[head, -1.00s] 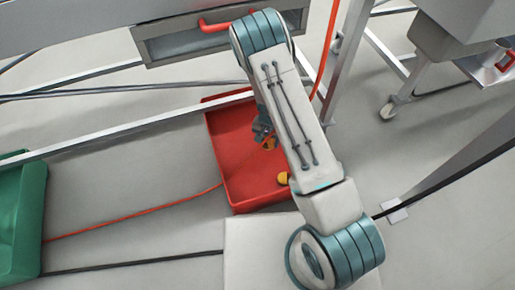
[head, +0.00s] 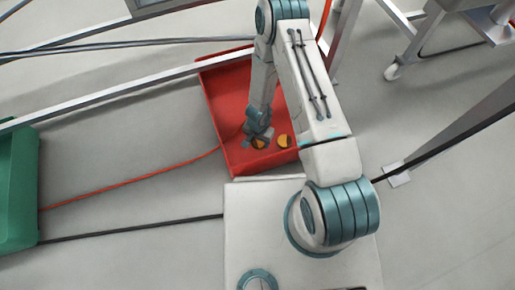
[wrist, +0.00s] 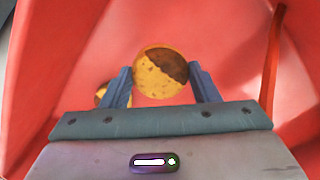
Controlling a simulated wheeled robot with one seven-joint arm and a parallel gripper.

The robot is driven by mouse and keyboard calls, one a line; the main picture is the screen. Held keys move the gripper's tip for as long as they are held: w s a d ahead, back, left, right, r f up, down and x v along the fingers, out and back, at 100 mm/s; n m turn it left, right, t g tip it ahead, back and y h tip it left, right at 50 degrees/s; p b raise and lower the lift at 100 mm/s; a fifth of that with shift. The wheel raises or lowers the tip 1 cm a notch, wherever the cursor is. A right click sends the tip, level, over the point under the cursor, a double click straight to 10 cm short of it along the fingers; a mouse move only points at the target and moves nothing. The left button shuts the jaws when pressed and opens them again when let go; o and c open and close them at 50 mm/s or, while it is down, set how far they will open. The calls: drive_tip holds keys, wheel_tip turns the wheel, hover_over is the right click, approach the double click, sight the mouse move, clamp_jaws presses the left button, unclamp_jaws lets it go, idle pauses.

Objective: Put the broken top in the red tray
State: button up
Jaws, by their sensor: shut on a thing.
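My gripper (head: 260,137) is inside the red tray (head: 222,100), near its front end. It is shut on the broken top (wrist: 160,72), a round yellow piece with a dark, jagged patch on its upper right. In the wrist view the top sits between the two fingertips, with the red tray behind it. A second, similar yellow and dark piece (head: 284,141) lies in the tray just to the right. I cannot tell whether the held top touches the tray floor.
A green bin (head: 18,185) stands at the left edge. A red cable (head: 130,182) and a black cable (head: 130,230) cross the grey floor. Metal rails (head: 110,93) run beside the tray, and a slanted dark post (head: 450,140) stands at right.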

sight(257, 147)
drive_tip(key=shift+s+a+f, duration=0.25)
drive_tip(key=shift+s+f, duration=0.1)
drive_tip(key=shift+s, duration=0.1)
drive_tip(key=shift+f+b, duration=1.3)
drive_tip(key=shift+f, duration=0.65)
drive_tip(key=shift+f, duration=0.2)
drive_tip(key=o, duration=0.7)
drive_tip(key=shift+r, duration=0.15)
